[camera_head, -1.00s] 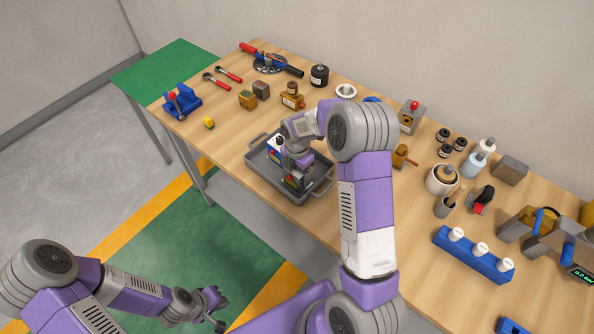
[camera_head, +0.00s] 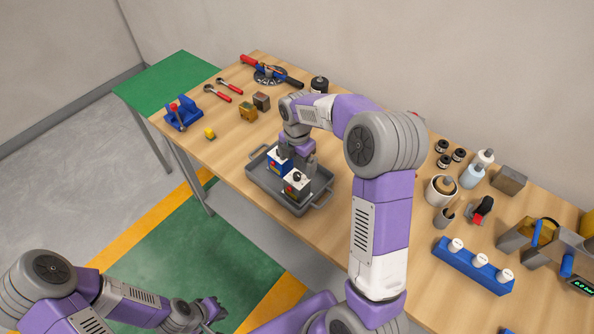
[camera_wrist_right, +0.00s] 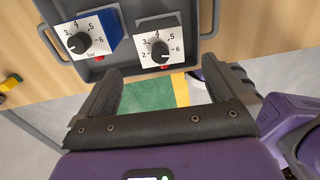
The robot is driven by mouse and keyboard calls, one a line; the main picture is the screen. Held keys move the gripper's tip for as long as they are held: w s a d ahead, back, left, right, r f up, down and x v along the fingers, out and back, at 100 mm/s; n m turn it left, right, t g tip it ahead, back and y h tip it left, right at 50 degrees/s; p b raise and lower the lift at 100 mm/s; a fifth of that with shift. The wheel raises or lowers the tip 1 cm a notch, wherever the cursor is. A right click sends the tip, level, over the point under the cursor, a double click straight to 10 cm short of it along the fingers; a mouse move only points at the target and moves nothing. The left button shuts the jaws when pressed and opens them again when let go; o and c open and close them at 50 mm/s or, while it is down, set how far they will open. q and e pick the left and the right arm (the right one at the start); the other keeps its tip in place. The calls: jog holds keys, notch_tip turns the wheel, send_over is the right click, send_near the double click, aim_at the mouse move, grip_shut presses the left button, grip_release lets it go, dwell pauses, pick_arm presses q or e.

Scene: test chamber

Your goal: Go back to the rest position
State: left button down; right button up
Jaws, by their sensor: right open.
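My right gripper (camera_head: 300,155) is open above the grey tray (camera_head: 322,203) on the bench. In the right wrist view its fingers (camera_wrist_right: 163,92) are spread, with nothing between them. Two dial boxes stand in the tray, one blue-sided (camera_head: 279,164) and one dark grey (camera_head: 297,184) with a white dial face. Both also show at the top of the right wrist view, the blue-sided one (camera_wrist_right: 110,27) left of the grey one (camera_wrist_right: 172,22), beyond the fingertips. My left gripper (camera_head: 217,313) is low over the floor, away from the bench, its fingers apart and empty.
Behind the tray stand small brown blocks (camera_head: 248,112) and a dark jar (camera_head: 319,85). Right of my right arm are bottles (camera_head: 471,176), a cup (camera_head: 441,188) and a blue rack (camera_head: 472,266) with white-topped pieces. My right forearm hides part of the bench.

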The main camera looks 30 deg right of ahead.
jog(key=shift+r, duration=0.75)
